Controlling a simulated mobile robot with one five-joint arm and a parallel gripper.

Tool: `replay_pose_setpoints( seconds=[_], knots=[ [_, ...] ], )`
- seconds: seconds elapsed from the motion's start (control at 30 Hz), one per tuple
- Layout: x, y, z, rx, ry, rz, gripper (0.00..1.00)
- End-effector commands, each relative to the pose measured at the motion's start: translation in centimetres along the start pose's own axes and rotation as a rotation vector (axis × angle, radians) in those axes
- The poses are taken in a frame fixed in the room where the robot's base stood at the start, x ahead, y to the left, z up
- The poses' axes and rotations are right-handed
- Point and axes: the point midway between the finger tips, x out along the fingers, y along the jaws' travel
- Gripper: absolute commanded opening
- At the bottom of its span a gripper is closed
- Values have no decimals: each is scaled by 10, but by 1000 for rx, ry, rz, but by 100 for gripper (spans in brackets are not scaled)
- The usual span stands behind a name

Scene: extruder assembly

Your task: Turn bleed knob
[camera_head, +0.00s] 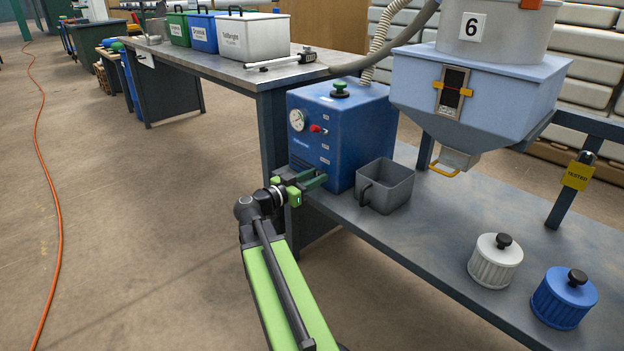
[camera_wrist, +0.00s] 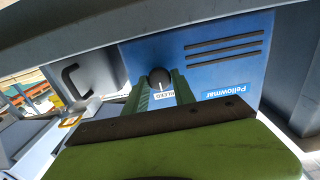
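The blue machine (camera_head: 340,125) stands on the lower bench; its face with slots also shows in the wrist view (camera_wrist: 225,70). A round black knob (camera_wrist: 160,77) with a white pointer line sits on that face, beside a small white "BLEED" label (camera_wrist: 163,95). The pointer line is toward the label. My gripper (camera_head: 312,184) is low in front of the machine's face. In the wrist view its two green fingers (camera_wrist: 162,88) are apart, with the knob just beyond or between their tips; contact is not clear. The knob does not show in the head view.
The machine has a gauge (camera_head: 297,120), a red knob (camera_head: 316,129) and a green top button (camera_head: 340,88).

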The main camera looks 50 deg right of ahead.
Motion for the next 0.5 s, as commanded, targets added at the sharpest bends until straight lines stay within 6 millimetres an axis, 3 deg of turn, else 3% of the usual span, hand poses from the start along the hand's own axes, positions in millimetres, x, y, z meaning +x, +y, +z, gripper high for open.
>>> replay_pose_setpoints(
  seconds=[0.03,0.2,0.27,0.3,0.5],
  knots=[
    [0,-1,0,0,0,-2,21],
    [0,-1,0,0,0,-3,0],
    [0,-1,0,0,0,-3,0],
    [-13,1,0,0,0,-5,0],
    [-4,-2,0,-20,1,-5,0]
  ],
)
